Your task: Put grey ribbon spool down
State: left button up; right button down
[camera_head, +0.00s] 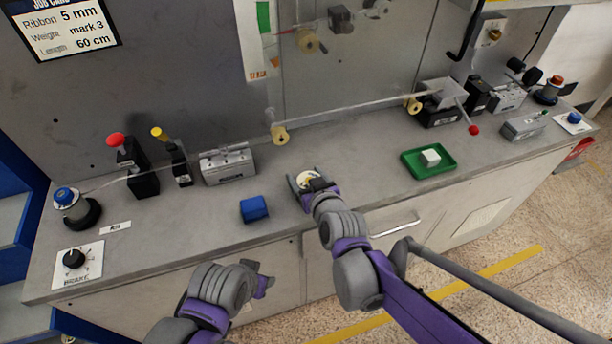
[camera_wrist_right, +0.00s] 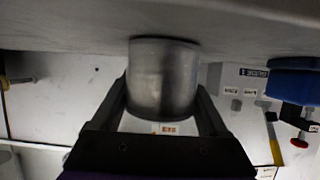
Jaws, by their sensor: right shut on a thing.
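The grey ribbon spool shows in the right wrist view (camera_wrist_right: 163,75) as a metallic grey cylinder between the two fingers. My right gripper (camera_wrist_right: 163,100) is shut on its sides. In that view the picture is upside down, and the spool's end meets the bench surface or is very close to it; I cannot tell which. In the head view my right gripper (camera_head: 310,182) is at the bench's front middle, with the spool's pale top (camera_head: 309,178) between its fingers. My left gripper (camera_head: 264,280) is low in front of the bench, apart from everything; its finger gap is unclear.
A ribbon runs along the back past yellow rollers (camera_head: 279,134). Bench between gripper and tray is clear.

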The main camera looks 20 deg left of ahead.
grip_release()
jog(key=shift+f, duration=0.1)
jog(key=shift+r, duration=0.25)
jog(key=p+v, duration=0.1)
jog(key=v, duration=1.1)
jog(key=shift+p, duration=0.35)
jog(key=shift+f, duration=0.1)
jog(key=s+d+f+m+g+h, duration=0.3)
jog(key=s+d+f, duration=0.2)
jog(key=d, duration=0.7)
jog(key=s+d+f+m+g+h, duration=0.3)
jog(key=s+d+f+h, duration=0.1)
jog(key=s+d, duration=0.6)
jog(key=d+f, duration=0.1)
jog(key=d, duration=0.2)
jog(key=shift+f+m+h, duration=0.25)
jog(key=shift+m+h, duration=0.05)
jog(key=shift+m, duration=0.1)
